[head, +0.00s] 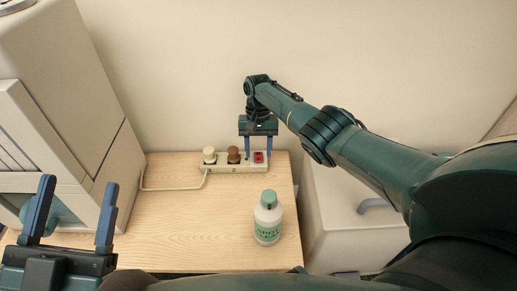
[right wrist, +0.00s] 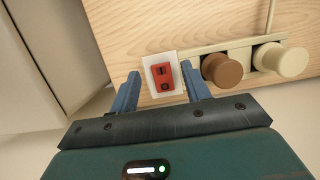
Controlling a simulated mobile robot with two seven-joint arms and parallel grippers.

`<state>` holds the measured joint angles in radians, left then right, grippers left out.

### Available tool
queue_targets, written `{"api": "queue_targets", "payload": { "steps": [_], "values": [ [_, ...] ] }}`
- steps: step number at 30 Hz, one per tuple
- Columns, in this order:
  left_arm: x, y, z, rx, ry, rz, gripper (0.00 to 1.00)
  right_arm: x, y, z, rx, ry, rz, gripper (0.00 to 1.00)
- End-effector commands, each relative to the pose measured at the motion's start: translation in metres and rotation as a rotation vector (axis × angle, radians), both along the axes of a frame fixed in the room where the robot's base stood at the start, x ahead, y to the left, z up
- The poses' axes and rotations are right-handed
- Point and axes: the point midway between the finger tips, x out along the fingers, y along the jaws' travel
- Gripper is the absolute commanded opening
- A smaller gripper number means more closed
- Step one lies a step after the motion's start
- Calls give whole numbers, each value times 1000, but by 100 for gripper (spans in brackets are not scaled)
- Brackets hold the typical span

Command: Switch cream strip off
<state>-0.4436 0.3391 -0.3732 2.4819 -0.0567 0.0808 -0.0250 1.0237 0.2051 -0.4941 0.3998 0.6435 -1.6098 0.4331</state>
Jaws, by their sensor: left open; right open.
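The cream power strip (head: 235,168) lies along the back of the wooden table, and it also shows in the right wrist view (right wrist: 240,44). A cream plug (head: 209,154) and a brown plug (head: 233,154) sit in it. Its red switch (head: 258,157) is at the right end and shows large in the right wrist view (right wrist: 162,76). My right gripper (head: 260,157) is open, with one finger on each side of the switch end; I cannot tell whether the fingers touch it. My left gripper (head: 75,213) is open and empty at the lower left, away from the strip.
A white bottle (head: 267,222) with a green cap stands on the wooden table (head: 190,235) in front of the strip. A cream cord (head: 165,188) runs left from the strip. A large pale cabinet-like unit (head: 75,90) stands left, a pale box (head: 345,215) right.

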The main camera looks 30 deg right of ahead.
Motion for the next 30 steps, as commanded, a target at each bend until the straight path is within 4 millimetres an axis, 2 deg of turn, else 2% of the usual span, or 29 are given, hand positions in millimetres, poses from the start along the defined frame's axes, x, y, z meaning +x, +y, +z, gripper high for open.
{"api": "queue_targets", "payload": {
  "steps": [1,6,12,17,30],
  "values": [
    [-2,-1,-1,-9,67,1,63,0,0,16,0,-1,0,47],
    [-11,-4,-24,-19,257,8,63,1,-1,46,-1,-3,-1,47],
    [-11,0,-28,28,278,41,63,0,-1,73,0,-2,-1,47],
    [-12,1,-31,48,275,52,63,0,-1,81,-2,0,-1,47],
    [-12,1,-33,52,273,53,63,0,-1,81,-1,-2,-1,47]
  ]
}}
